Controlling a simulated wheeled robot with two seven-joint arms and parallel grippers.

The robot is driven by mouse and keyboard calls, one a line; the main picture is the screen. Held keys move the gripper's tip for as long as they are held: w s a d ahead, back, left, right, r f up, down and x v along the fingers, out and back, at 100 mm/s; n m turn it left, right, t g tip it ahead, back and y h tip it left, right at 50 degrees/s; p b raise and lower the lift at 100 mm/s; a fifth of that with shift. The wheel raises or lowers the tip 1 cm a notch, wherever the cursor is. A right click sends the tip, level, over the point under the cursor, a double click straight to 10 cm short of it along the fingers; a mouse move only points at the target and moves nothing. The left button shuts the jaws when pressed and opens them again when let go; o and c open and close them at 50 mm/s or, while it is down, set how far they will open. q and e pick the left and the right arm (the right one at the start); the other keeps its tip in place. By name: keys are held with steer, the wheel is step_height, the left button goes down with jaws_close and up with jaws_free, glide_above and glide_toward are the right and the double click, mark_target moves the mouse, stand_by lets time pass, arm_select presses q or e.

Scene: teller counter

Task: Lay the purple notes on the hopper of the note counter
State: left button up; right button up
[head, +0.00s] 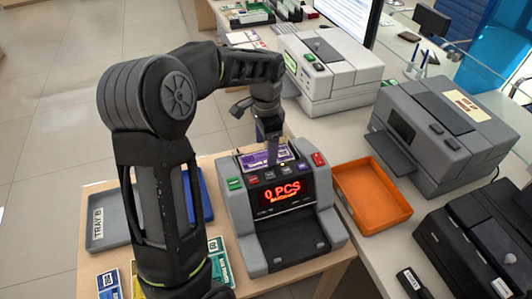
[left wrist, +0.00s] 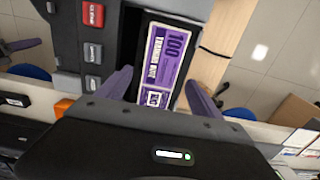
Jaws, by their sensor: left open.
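The note counter (head: 283,225) is a grey and black machine with a red display reading "0 PCS". The purple notes (head: 253,158) lie on the hopper at its top. In the left wrist view the purple notes (left wrist: 172,62) show a "100" print and lie face up in the dark hopper slot. My left gripper (head: 271,150) is right above the hopper. In the left wrist view its two purple-grey fingers (left wrist: 158,80) stand apart, one on each side of the notes. The fingers hide part of the notes in the head view. My right gripper is not in view.
An orange tray (head: 372,196) sits right of the counter. Grey Tray B (head: 103,218) is at the left, with a blue tray (head: 198,197) partly behind my arm. Green and other colored notes (head: 220,262) lie at the front. Larger grey machines (head: 445,135) stand on the right counter.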

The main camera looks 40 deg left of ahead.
arm_select(q)
step_height(320, 180, up, 9)
steer(key=shift+f, duration=0.1)
stand_by(1.0)
